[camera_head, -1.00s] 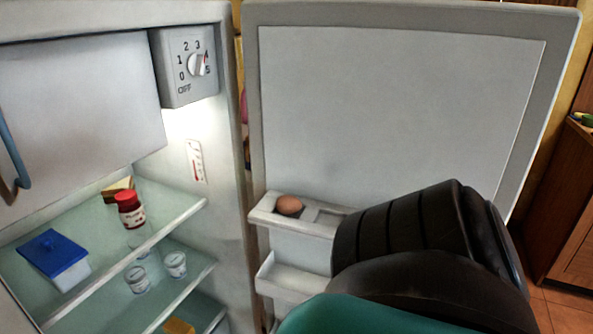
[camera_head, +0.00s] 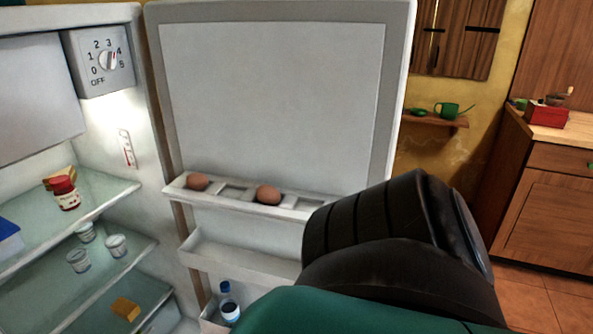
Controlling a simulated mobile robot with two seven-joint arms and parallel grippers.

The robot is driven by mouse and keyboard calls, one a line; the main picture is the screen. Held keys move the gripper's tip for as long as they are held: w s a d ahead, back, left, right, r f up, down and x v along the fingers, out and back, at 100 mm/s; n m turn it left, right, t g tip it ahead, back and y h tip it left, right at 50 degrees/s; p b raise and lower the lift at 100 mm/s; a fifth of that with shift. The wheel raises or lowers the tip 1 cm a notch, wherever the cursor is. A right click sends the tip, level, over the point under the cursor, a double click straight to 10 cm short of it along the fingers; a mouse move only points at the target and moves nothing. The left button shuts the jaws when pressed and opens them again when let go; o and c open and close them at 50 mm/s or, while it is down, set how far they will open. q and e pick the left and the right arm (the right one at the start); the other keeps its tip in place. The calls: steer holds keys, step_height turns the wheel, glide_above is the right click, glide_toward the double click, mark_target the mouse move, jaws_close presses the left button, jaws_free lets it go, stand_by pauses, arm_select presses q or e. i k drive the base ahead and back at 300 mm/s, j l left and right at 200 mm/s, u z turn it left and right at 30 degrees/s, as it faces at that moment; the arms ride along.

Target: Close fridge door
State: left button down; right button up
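The fridge door (camera_head: 275,95) stands wide open in the head view, its inner side facing me. It hinges at its left edge beside the lit fridge interior. An egg shelf (camera_head: 235,193) with two eggs, a middle shelf (camera_head: 235,258) and a lower bin with a bottle (camera_head: 229,303) show on it. The fridge (camera_head: 125,120) is at the left with its glass shelves in view. A dark arm link of mine with a green part covers the lower middle and hides the door's lower right. Neither gripper is in view.
Inside the fridge are a red-capped jar (camera_head: 66,194), small cups (camera_head: 115,246), a blue-lidded box (camera_head: 9,238) and a yellow block (camera_head: 125,308). A wooden counter (camera_head: 548,190) stands at the right. A wall shelf (camera_head: 432,121) holds a green cup. Tiled floor shows at the lower right.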

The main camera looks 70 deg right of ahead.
mark_target(304, 99)
steer(key=k+l, duration=0.2)
steer(key=k, duration=0.2)
steer(key=k+l+u, duration=0.1)
steer(key=k, duration=0.3)
steer(key=k+l, duration=0.3)
steer(key=k+l+u, duration=0.1)
steer(key=k+l, duration=0.15)
steer(key=l, duration=0.25)
steer(key=k+l, duration=0.1)
steer(key=l, duration=0.2)
steer(key=k+l, duration=0.25)
steer(key=l, duration=0.3)
steer(key=k+l, duration=0.1)
steer(key=l, duration=0.35)
steer(key=l+u, duration=0.15)
steer(key=l, duration=1.25)
steer(key=l+u, duration=0.3)
steer(key=l, duration=1)
